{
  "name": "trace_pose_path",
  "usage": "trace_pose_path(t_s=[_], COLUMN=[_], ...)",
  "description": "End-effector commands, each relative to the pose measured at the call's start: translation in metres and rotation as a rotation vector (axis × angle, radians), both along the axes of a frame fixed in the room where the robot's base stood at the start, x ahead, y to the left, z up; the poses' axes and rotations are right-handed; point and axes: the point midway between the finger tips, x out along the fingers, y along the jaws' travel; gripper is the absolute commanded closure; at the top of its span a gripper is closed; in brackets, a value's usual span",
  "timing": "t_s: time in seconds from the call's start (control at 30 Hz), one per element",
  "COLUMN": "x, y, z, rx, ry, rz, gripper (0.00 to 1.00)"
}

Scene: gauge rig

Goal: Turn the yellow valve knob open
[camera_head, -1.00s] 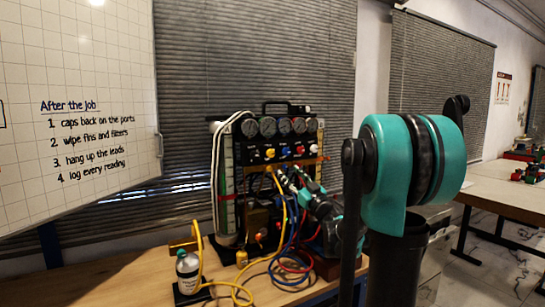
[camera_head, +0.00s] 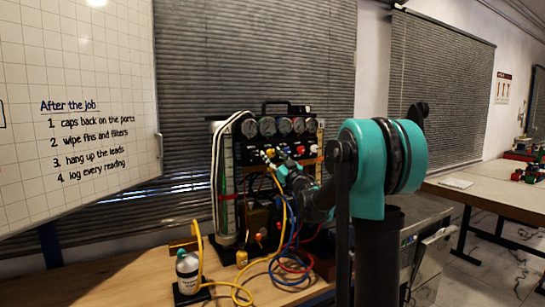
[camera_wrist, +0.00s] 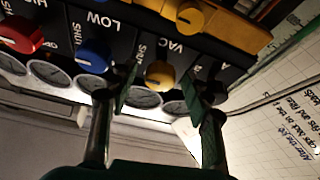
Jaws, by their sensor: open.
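The yellow valve knob (camera_wrist: 160,74) is on the black panel of the gauge rig, beside the blue knob (camera_wrist: 93,56). In the wrist view it appears between the two fingers of my gripper (camera_wrist: 160,88), which is open and empty. The fingertips look close to the panel, one on each side of the knob; I cannot tell whether they touch it. In the head view the yellow knob (camera_head: 270,153) shows small on the panel, with my gripper (camera_head: 278,171) just below and right of it.
A red knob (camera_wrist: 22,35) is farther left in the wrist view. A yellow fitting (camera_wrist: 190,17) sits on the orange-yellow bar above the knobs there. In the head view, yellow, blue and red hoses hang below the panel, and a bottle (camera_head: 187,274) stands on the wooden bench (camera_head: 130,288).

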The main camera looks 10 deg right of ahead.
Motion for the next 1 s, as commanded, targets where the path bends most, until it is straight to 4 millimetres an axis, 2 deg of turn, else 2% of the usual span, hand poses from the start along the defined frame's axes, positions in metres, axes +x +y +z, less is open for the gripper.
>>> trace_pose_path(t_s=[0.13, 0.53, 0.77, 1.0], x=[-0.0002, -0.0005, -0.0004, -0.0001], y=[0.0000, -0.0001, -0.0004, -0.0011], z=[-0.0001, -0.0002, -0.0002, -0.0002], rx=[0.000, 0.000, -0.019, -0.116], ry=[0.000, 0.000, -0.008, -0.050], rz=[0.000, 0.000, 0.000, 0.000], gripper=[0.52, 1.00, 1.00, 1.00])
